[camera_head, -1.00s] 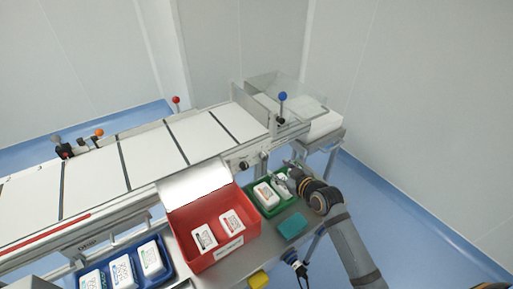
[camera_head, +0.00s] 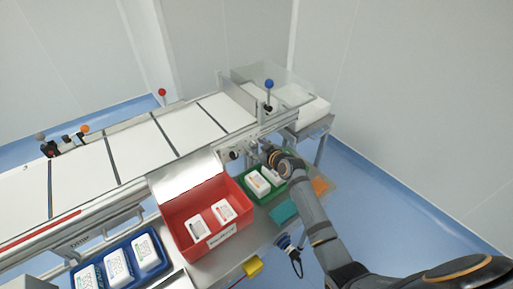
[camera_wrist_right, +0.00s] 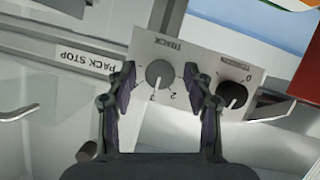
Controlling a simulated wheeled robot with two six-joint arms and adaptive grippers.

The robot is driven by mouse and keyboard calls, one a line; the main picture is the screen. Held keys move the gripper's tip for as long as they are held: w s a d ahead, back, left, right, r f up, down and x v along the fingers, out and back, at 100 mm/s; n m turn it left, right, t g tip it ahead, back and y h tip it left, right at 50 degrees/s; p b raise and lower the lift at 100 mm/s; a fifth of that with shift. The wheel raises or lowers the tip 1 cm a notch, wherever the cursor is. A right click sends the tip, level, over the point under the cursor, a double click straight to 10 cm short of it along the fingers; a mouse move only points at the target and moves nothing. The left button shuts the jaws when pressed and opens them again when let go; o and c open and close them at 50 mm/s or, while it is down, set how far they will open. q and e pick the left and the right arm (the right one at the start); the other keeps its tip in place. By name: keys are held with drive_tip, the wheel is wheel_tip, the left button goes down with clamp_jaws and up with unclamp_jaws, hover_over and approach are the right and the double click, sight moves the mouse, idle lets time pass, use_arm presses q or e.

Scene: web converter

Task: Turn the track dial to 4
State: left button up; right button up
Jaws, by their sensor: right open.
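The track dial is a grey round knob (camera_wrist_right: 159,74) on a pale panel (camera_wrist_right: 195,55) with an upside-down TRACK label, in the right wrist view. The numerals 2 and 3 show beside it; a pale mark on the knob seems to face the 3. My right gripper (camera_wrist_right: 161,76) is open, with one finger on each side of the knob; I cannot tell whether they touch it. In the head view, my right gripper (camera_head: 262,149) is at the conveyor's front side and hides the track dial. My left gripper is not in view.
A black tension knob (camera_wrist_right: 232,94) sits close beside the right finger. A PACK STOP label (camera_wrist_right: 87,60) is at left. Below the arm stand a green tray (camera_head: 249,190) and a red bin (camera_head: 185,246). A blue tray (camera_head: 105,259) lies farther left.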

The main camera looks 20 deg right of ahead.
drive_tip(key=shift+c, duration=0.6)
clamp_jaws()
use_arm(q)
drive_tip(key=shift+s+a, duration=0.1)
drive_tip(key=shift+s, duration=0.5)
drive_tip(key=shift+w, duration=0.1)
use_arm(e)
drive_tip(key=shift+d+m+y, duration=0.1)
drive_tip(key=shift+m+y, duration=0.2)
drive_tip(key=shift+d+f+m+g+y+b, duration=0.15)
drive_tip(key=shift+m+g+y+b, duration=0.15)
drive_tip(key=shift+m+y+b, duration=0.55)
drive_tip(key=m+y+b, duration=0.1)
drive_tip(key=m, duration=0.1)
drive_tip(key=shift+m+g, duration=0.3)
drive_tip(key=shift+m, duration=0.05)
use_arm(q)
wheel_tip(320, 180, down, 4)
drive_tip(key=shift+b, duration=0.6)
use_arm(e)
drive_tip(key=shift+m+y, duration=0.35)
drive_tip(key=shift+m, duration=0.05)
